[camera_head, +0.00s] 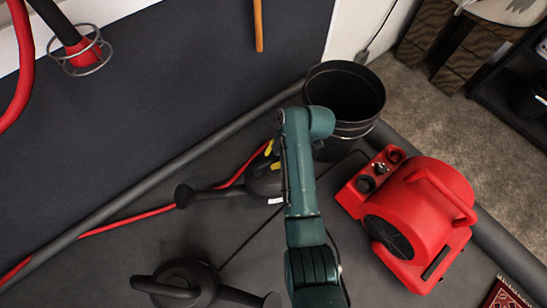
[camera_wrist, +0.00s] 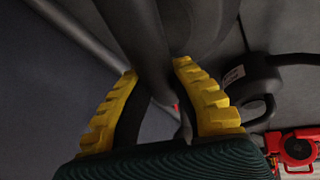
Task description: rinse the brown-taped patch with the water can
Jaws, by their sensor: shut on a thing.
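A dark watering can (camera_head: 262,182) is at the middle of the head view, its spout and rose pointing left. My gripper (camera_head: 270,155) has yellow fingers and is at this can's upper side, partly behind my arm. In the wrist view, my gripper (camera_wrist: 157,92) is shut around the can's dark handle (camera_wrist: 145,45). Whether the can touches the floor is unclear. A second dark watering can (camera_head: 185,285) stands at the lower left of the head view. I cannot make out a brown-taped patch in either view.
A red blower (camera_head: 440,215) stands right of my arm; it also shows in the wrist view (camera_wrist: 298,148). A black bucket (camera_head: 345,95) stands behind my arm. A red hose (camera_head: 130,219) crosses the grey floor. A grey tubular edge (camera_head: 150,178) borders the pit.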

